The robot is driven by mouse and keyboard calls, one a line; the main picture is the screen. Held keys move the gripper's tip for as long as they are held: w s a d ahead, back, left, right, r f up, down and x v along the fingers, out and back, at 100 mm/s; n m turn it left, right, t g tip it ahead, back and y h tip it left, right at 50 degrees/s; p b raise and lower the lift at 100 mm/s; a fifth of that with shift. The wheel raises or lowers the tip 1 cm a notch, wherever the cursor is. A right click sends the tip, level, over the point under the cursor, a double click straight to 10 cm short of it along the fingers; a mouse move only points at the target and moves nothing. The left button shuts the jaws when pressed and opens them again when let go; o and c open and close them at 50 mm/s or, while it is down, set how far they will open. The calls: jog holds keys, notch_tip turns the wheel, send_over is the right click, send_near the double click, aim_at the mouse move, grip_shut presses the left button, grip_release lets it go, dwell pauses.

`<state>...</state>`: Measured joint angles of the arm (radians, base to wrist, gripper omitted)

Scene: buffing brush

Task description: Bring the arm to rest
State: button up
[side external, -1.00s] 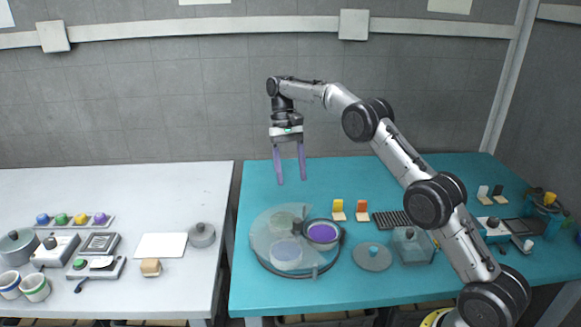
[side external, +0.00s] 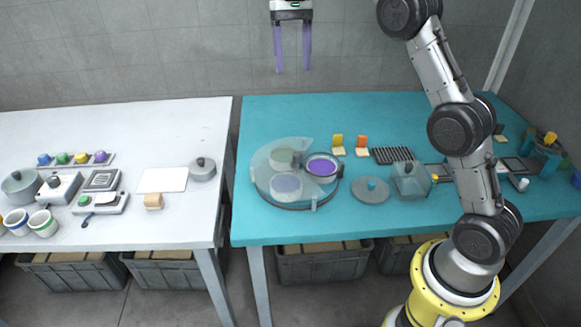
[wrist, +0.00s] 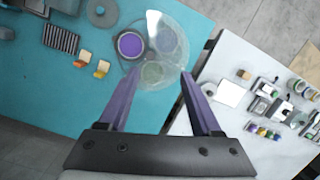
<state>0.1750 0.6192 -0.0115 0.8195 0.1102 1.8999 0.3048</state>
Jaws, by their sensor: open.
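My gripper (side external: 292,71) is open and empty, with two long purple fingers pointing down. It hangs high above the teal table (side external: 262,228), in front of the grey wall, touching nothing. In the wrist view my gripper (wrist: 160,72) shows its fingers spread apart with nothing between them. A round clear carousel (side external: 262,187) lies below, with pale discs and a purple-filled bowl (side external: 321,168) on it. The carousel shows beyond the fingertips in the wrist view (wrist: 178,36).
A yellow block (side external: 338,141) and an orange block (side external: 361,142) stand on pale bases behind the carousel. A grey lidded disc (side external: 371,190), a clear box (side external: 410,180) and a black rack (side external: 392,155) are to the right. A white table (side external: 120,142) holds pots and devices.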

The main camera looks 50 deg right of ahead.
jog(key=s+a+r+n+t+h, duration=0.1)
jog(key=s+a+r+t, duration=0.2)
jog(key=s, duration=0.7)
jog(key=s+a+r+n+t, duration=0.1)
jog(key=s+a+r, duration=0.3)
jog(key=s, duration=0.5)
jog(key=s+f+n+t, duration=0.3)
jog(key=s+f, duration=0.9)
jog(key=f, duration=0.2)
jog(key=shift+d+h, duration=0.3)
jog(key=shift+d, duration=0.15)
